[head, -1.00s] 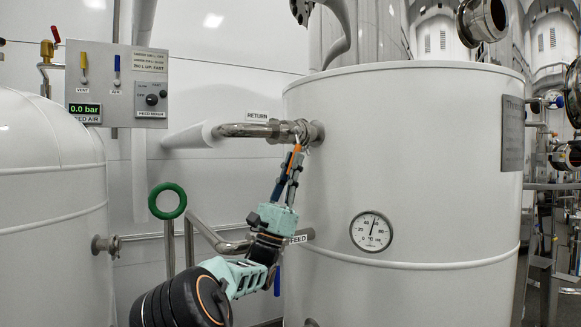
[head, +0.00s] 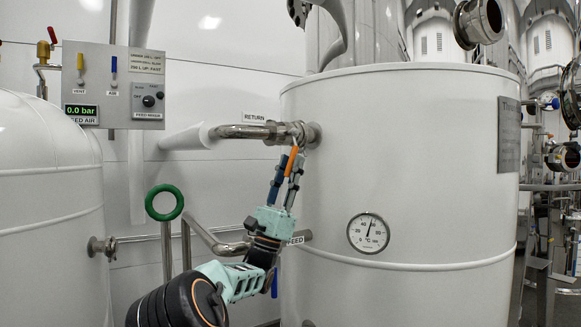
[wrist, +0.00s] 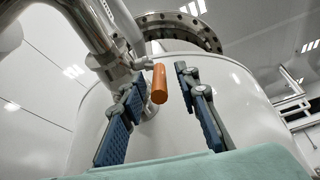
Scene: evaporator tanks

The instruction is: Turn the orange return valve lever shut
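The orange return valve lever (head: 291,160) hangs down, slightly tilted, from the valve (head: 292,133) on the RETURN pipe at the white tank. In the wrist view the lever's orange grip (wrist: 159,84) points toward me. My gripper (head: 288,170) is just below the valve, reaching up from below. Its two blue-padded fingers stand apart on either side of the lever, with visible gaps in the wrist view. The gripper is open, and the lever's end lies between the fingertips. The wrist view shows no clear contact.
The white tank (head: 420,130) stands close behind and right of the gripper, with a thermometer (head: 368,233). A green handwheel (head: 164,202), a FEED pipe (head: 215,241) and a control panel (head: 115,88) are to the left.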

